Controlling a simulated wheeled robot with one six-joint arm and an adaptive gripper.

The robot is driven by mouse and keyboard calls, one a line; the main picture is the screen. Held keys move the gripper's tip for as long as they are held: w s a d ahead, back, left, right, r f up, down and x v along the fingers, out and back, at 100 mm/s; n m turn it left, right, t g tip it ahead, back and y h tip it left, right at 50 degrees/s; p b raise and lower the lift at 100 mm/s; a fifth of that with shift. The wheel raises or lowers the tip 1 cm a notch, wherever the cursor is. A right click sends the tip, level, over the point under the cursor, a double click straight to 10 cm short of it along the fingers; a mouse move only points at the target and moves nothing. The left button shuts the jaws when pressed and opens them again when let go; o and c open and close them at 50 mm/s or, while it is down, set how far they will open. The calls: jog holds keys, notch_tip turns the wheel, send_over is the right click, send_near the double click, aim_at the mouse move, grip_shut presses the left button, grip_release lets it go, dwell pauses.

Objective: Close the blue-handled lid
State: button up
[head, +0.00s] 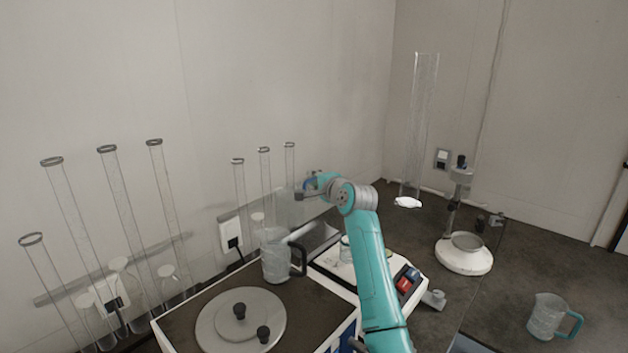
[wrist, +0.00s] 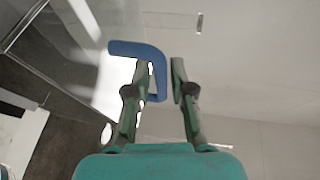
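The blue handle (wrist: 136,47) is a bent bar in the wrist view. One arm of it runs down between my fingers, and its top passes beyond the left finger. My gripper (wrist: 160,63) has its two fingers apart, with a gap between the handle and the right finger. I cannot tell whether the left finger touches the handle. A clear panel (wrist: 75,58), seemingly the lid, stands at the left of the wrist view. In the head view my gripper (head: 306,190) is small at the end of the teal arm, near the back wall; the lid is hard to make out there.
A clear jug (head: 275,258) with a dark handle stands left of my arm, behind a round metal disc (head: 262,305) with black knobs. Tall glass cylinders (head: 122,195) line the left wall. A white-based stand (head: 463,258) and another jug (head: 547,315) are at the right.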

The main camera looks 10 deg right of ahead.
jog(key=shift+w, duration=0.15)
grip_shut()
